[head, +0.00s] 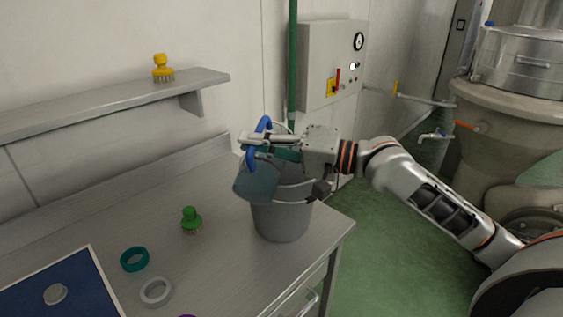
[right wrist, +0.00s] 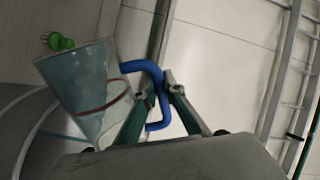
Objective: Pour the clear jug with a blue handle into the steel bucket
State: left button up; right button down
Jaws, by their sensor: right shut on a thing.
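The clear jug (head: 256,181) with a blue handle (head: 251,158) is held up at the bucket's upper left rim, tilted. My right gripper (head: 262,143) is shut on the blue handle. In the right wrist view the jug (right wrist: 82,85) has a red line around it, and the fingers (right wrist: 158,92) close on its handle (right wrist: 150,68). The steel bucket (head: 282,220) stands upright on the bench near its right front corner. The jug and gripper hide part of its mouth. I cannot tell whether liquid is flowing. My left gripper is not in view.
On the steel bench (head: 222,255) lie a green brush (head: 191,220), a teal ring (head: 134,259), a pale ring (head: 156,292) and a blue mat (head: 85,280) with a grey disc. A shelf (head: 110,100) holds a yellow brush (head: 162,68). A control box (head: 330,65) hangs behind.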

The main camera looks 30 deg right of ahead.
jog(key=shift+w+d+r+m, duration=0.3)
jog(key=shift+w+d+m, duration=0.2)
jog(key=shift+m, duration=0.2)
dwell(2.7)
jog(key=shift+w+d+r+m, duration=0.15)
jog(key=shift+w+d+m, duration=1.15)
jog(key=shift+w+d, duration=0.05)
dwell(3.2)
